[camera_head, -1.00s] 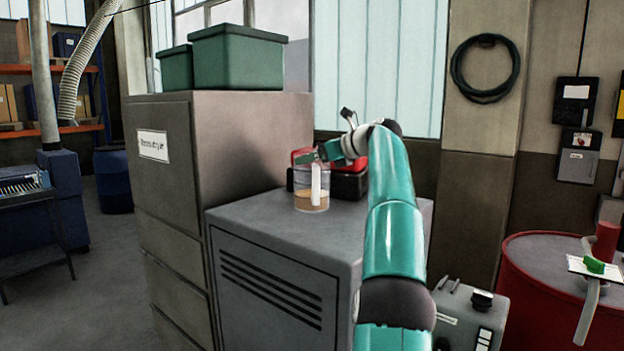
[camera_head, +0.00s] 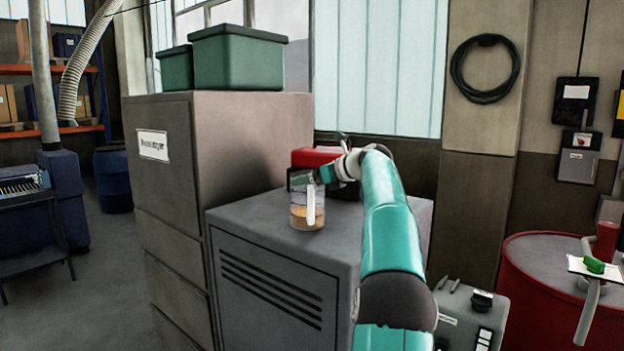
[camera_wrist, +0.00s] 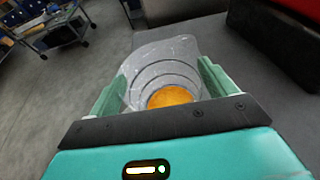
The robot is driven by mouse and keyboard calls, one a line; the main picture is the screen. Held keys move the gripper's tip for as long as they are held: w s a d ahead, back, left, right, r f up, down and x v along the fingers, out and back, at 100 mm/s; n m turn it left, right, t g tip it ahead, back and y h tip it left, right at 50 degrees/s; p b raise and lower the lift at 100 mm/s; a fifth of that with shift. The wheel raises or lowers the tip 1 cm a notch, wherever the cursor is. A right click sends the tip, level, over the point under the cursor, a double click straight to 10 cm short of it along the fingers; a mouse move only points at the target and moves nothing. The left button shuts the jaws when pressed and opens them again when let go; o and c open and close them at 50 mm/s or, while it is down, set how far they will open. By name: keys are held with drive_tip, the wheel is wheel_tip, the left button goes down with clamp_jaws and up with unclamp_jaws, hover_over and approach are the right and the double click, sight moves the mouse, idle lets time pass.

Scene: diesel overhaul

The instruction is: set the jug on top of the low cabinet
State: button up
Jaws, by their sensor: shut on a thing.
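The jug (camera_head: 299,216) is clear with graduation rings and some orange-brown liquid in the bottom. My gripper (camera_head: 318,177) is shut on the jug from the right. In the wrist view the jug (camera_wrist: 165,60) sits between the two green fingers of my gripper (camera_wrist: 160,85), with the orange liquid at its bottom.
A red and black box (camera_head: 318,156) stands at the back of the low cabinet. A taller cabinet (camera_head: 240,135) with green bins (camera_head: 238,62) rises on the left. A red drum (camera_head: 555,290) is at the right. The cabinet top in front of the jug is clear.

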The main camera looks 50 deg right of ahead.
idle(0.3)
drive_tip(key=o, duration=1.9)
drive_tip(key=shift+w+f, duration=0.1)
drive_tip(key=shift+f, duration=0.1)
drive_tip(key=shift+r, duration=0.1)
